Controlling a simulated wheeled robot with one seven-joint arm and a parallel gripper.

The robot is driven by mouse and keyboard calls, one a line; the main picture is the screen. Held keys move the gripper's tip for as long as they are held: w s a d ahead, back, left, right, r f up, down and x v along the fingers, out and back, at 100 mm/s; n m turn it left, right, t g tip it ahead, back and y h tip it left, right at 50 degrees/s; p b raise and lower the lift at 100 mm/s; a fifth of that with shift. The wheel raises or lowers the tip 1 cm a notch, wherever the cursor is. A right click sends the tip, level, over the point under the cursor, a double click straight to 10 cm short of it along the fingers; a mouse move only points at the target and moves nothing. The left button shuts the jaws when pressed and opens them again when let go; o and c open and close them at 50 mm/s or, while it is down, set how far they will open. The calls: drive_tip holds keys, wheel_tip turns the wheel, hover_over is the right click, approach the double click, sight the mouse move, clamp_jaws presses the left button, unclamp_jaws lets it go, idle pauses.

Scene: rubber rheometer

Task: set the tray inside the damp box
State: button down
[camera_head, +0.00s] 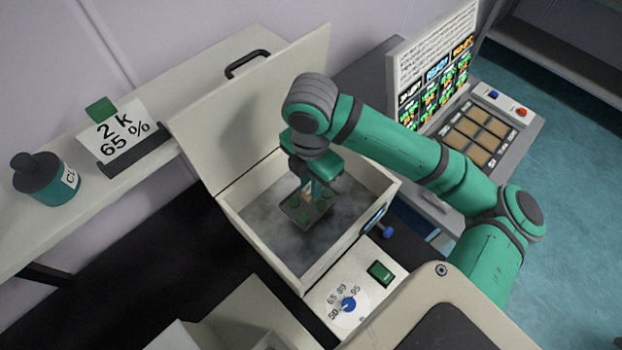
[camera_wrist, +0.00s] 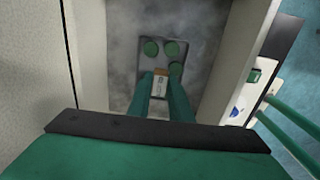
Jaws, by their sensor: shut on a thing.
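The damp box (camera_head: 270,275) is a cream open-topped box with a hazy grey inside, and its lid (camera_head: 245,100) stands raised at the back. The tray (camera_head: 296,211) is a small dark grey plate carrying several green discs. It is within the box's walls, seen from above; I cannot tell whether it touches the floor. My gripper (camera_head: 311,187) reaches down into the box and is shut on the tray's upright tab. In the wrist view the fingers (camera_wrist: 160,88) close around a pale tab with an orange top, and the tray (camera_wrist: 150,65) shows beyond them.
A control panel with a blue dial (camera_head: 348,304) and green switch (camera_head: 381,272) is on the box's front. A shelf at left holds a dark teal bottle (camera_head: 45,180) and a "2 k 65 %" card (camera_head: 118,138). A machine with a screen (camera_head: 435,75) stands at right.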

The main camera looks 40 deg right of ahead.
drive_tip(key=shift+f, duration=1.95)
drive_tip(key=c, duration=1.5)
unclamp_jaws()
drive_tip(key=shift+c, duration=0.2)
drive_tip(key=shift+r, duration=0.15)
drive_tip(key=shift+r, duration=2.9)
